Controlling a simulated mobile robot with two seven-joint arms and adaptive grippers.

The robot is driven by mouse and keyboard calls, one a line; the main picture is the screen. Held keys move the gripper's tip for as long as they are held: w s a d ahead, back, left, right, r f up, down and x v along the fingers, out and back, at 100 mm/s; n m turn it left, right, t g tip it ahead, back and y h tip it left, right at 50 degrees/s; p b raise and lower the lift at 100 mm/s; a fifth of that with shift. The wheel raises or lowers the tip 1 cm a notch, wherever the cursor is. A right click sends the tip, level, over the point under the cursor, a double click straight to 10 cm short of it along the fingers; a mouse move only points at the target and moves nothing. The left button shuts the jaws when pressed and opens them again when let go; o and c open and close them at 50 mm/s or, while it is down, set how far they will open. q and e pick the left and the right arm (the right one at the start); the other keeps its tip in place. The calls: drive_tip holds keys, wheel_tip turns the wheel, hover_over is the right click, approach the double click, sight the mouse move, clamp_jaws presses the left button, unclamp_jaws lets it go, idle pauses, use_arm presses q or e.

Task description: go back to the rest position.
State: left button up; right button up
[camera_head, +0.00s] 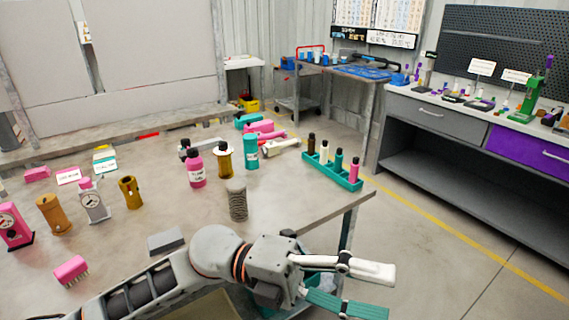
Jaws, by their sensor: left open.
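My left gripper (378,290) is at the bottom, past the near right corner of the table. Its fingers, one white and one teal, are spread apart with nothing between them. My left arm comes in from the lower left and runs along the table's front edge. My right gripper is not in the picture.
The table (275,205) holds a pink bottle (196,170), a teal bottle (250,152), a ribbed grey cylinder (237,200) and a teal rack (333,175) with several bottles. A workbench (400,95) stands at the right. The floor (440,230) between is clear.

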use_arm(q)
drive_tip(key=w+a+n+t+h, duration=0.5)
drive_tip(key=w+n+t, duration=0.5)
drive_tip(key=n+t, duration=0.4)
drive_tip(key=w+a+f+n+t+y, duration=0.6)
drive_tip(key=a+f+n+t+y, duration=0.3)
drive_tip(key=f+n, duration=0.35)
drive_tip(key=s+a+f+n+y, duration=0.2)
drive_tip(key=a+f+n+y, duration=0.5)
drive_tip(key=f, duration=0.7)
drive_tip(key=s+a+f+n+g+y, duration=0.1)
drive_tip(key=s+a+f+g+y, duration=0.1)
drive_tip(key=s+a+f, duration=0.3)
drive_tip(key=s+a+f+n+g+y+p, duration=0.1)
drive_tip(key=s+a+f+n+g+y, duration=0.1)
drive_tip(key=s+a+f, duration=0.3)
drive_tip(key=s+f+g, duration=0.1)
drive_tip(key=s+f, duration=0.3)
drive_tip(key=f, duration=0.2)
drive_tip(key=shift+a+f, duration=0.3)
drive_tip(key=shift+f, duration=0.1)
